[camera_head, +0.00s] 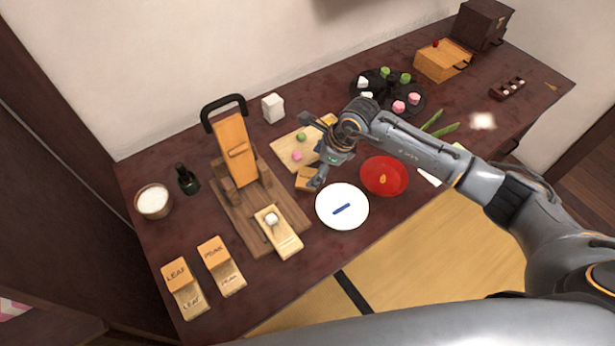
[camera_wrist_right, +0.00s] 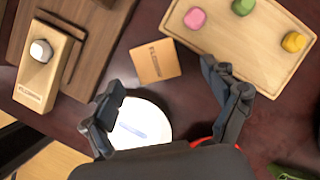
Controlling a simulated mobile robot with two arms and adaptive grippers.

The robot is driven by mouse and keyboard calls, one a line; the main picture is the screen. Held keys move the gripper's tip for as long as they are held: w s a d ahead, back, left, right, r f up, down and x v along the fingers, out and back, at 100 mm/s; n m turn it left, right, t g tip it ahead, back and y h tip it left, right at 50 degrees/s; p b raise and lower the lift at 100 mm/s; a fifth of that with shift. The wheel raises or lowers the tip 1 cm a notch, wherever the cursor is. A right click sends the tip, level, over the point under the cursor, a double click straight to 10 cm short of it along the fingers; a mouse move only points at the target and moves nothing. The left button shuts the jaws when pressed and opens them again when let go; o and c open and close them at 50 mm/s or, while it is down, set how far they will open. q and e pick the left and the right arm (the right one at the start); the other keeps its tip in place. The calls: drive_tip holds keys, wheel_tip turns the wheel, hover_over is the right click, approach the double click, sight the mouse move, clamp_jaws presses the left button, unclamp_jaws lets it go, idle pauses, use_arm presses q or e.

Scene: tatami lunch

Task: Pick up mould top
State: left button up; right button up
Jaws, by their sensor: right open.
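A small square wooden mould top (camera_head: 304,180) lies on the dark table between the cutting board and the white plate, partly hidden by my right gripper in the head view. In the right wrist view the mould top (camera_wrist_right: 155,62) shows a face with small lettering that I cannot read surely. My right gripper (camera_head: 314,152) is open and empty above it. In the right wrist view, the open fingers (camera_wrist_right: 162,82) stand on either side of the mould top, apart from it. A wooden mould base (camera_head: 287,243) holds a white ball. My left gripper is not in view.
A wooden press (camera_head: 235,150) stands left of the mould top. A cutting board (camera_head: 285,150) with coloured balls lies behind it. A white plate (camera_head: 335,220) and red bowl (camera_head: 375,190) are close in front and right. LEAF (camera_head: 176,272) and second lettered (camera_head: 212,250) moulds stand front left.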

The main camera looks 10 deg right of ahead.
sight(308, 177)
drive_tip(key=x, duration=0.2)
drive_tip(key=s+p+x, duration=0.1)
drive_tip(key=shift+w+a+f, duration=0.2)
drive_tip(key=shift+f, duration=0.25)
drive_tip(key=shift+w+a+f, duration=0.1)
drive_tip(key=shift+w+f, duration=0.05)
drive_tip(key=shift+f, duration=0.3)
drive_tip(key=c, duration=1.1)
